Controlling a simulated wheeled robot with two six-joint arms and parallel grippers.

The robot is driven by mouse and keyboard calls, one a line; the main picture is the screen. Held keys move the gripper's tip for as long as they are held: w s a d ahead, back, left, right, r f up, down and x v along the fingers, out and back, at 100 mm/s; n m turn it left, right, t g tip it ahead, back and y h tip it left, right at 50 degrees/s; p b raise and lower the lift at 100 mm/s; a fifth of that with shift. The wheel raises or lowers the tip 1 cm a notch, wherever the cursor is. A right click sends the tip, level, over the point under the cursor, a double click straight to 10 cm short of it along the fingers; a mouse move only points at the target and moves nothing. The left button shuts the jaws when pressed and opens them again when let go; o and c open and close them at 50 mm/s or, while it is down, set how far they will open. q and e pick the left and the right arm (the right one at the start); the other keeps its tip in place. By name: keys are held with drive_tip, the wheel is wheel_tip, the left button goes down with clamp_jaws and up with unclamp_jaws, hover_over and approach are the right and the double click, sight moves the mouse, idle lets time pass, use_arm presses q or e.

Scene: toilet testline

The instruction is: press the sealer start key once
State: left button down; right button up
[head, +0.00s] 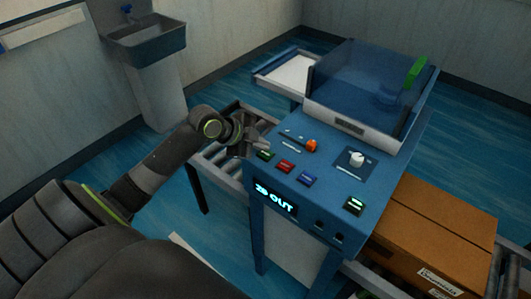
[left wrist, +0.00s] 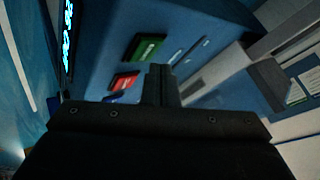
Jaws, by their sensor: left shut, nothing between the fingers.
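The blue sealer (head: 285,215) stands at the middle right of the head view. Its sloped panel has a green key (head: 265,155), a red key (head: 286,166) and a blue key (head: 306,179) in a row, and another green key (head: 355,204) at the right. I cannot read which is the start key. My left gripper (head: 258,143) is shut and empty, by the panel's left edge near the row's green key. In the left wrist view, the shut fingertips (left wrist: 158,72) show just beside the green key (left wrist: 147,47) and red key (left wrist: 124,82); contact cannot be told.
The panel also has an orange knob (head: 312,146), a white dial (head: 357,159) and a lit display (head: 275,199). A clear cover (head: 350,85) stands behind. A cardboard box (head: 430,235) sits at the right. A sink (head: 145,40) is at the back left.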

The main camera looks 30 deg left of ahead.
use_arm(q)
drive_tip(key=shift+f, duration=0.1)
drive_tip(key=shift+f+b, duration=0.3)
drive_tip(key=shift+f, duration=0.05)
